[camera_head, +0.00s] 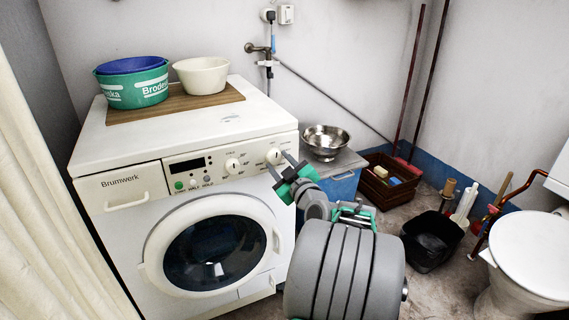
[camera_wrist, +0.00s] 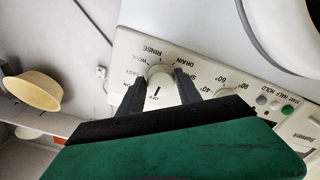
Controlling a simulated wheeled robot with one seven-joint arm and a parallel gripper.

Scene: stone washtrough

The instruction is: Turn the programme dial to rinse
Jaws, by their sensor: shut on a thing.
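The washing machine (camera_head: 119,184) has a white front panel with two round dials. The right one, the programme dial (camera_head: 274,156), has a dark pointer line; in the wrist view the dial (camera_wrist: 161,82) is ringed by words including RINSE, DRAIN, WOOL and OFF. My gripper (camera_head: 283,170) reaches it from the front right. In the wrist view my gripper (camera_wrist: 160,88) has one dark finger on each side of the dial, shut on it. The pointer line shows near the printed OFF; I cannot tell exactly which word it points to.
The other dial (camera_head: 232,165) sits just left, beside small buttons (camera_head: 193,183) and a display. The round door (camera_head: 213,246) is below. Basins (camera_head: 138,89) and a cream bowl (camera_head: 202,76) stand on top. A steel bowl (camera_head: 325,140) stands to the right.

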